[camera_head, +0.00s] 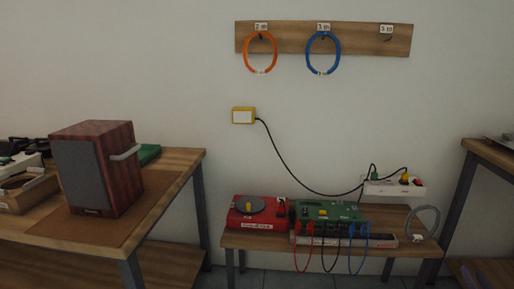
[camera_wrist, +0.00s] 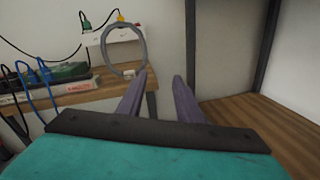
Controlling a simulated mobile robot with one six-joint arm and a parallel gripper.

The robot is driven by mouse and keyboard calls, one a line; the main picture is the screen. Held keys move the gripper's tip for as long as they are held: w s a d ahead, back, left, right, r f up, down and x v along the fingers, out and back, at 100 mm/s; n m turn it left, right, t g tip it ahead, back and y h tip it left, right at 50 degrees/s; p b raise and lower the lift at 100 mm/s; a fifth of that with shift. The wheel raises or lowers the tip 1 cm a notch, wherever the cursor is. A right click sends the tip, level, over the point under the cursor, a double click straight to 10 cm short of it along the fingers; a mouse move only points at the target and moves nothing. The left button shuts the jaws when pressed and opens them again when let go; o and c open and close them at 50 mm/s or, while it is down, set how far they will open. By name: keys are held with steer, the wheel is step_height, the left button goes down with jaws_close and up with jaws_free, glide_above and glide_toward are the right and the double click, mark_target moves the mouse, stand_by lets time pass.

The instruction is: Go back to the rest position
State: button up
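My gripper (camera_wrist: 162,76) shows in the wrist view with its two dark fingers apart and nothing between them. It points toward the right end of a low wooden bench (camera_wrist: 80,96). A grey cable coil (camera_wrist: 145,45) with a white tag stands beyond the left fingertip at that end; I cannot tell what supports it. The coil also shows in the head view (camera_head: 437,213), at the right end of the bench.
A wall board (camera_head: 290,38) holds an orange coil (camera_head: 247,62) and a blue coil (camera_head: 308,62); its right hook is empty. Tables stand left, with a speaker (camera_head: 84,175), and right (camera_head: 490,150).

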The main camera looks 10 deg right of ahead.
steer(key=w+a+n+y+p, duration=0.4)
steer(key=w+a+y+p, duration=0.45)
steer(key=w+a, duration=1.25)
steer(key=w+a+f+n+g+y+p, duration=0.25)
steer(key=a+n+p, duration=0.2)
steer(key=a, duration=1.05)
steer(key=w+a+f+n+g+y+p, duration=0.15)
steer(key=a+f+n+y+p, duration=0.3)
steer(key=a, duration=1.05)
steer(key=s+a+f+n+g+p, duration=0.45)
steer(key=s+a+n, duration=0.25)
steer(key=s+a, duration=0.3)
steer(key=s+a+f+n+g+p, duration=0.3)
steer(key=s+a+n+g, duration=0.4)
steer(key=a, duration=0.5)
steer(key=s+f+n+g+h+p, duration=0.25)
steer(key=s+n, duration=0.45)
steer(key=s, duration=0.5)
steer(key=s+d+f+n+g+h, duration=0.1)
steer(key=s+d+n+g+h, duration=0.2)
steer(key=s+d+n, duration=0.3)
steer(key=d+n+h, duration=0.1)
steer(key=d+n, duration=0.3)
steer(key=shift+s+n, duration=0.4)
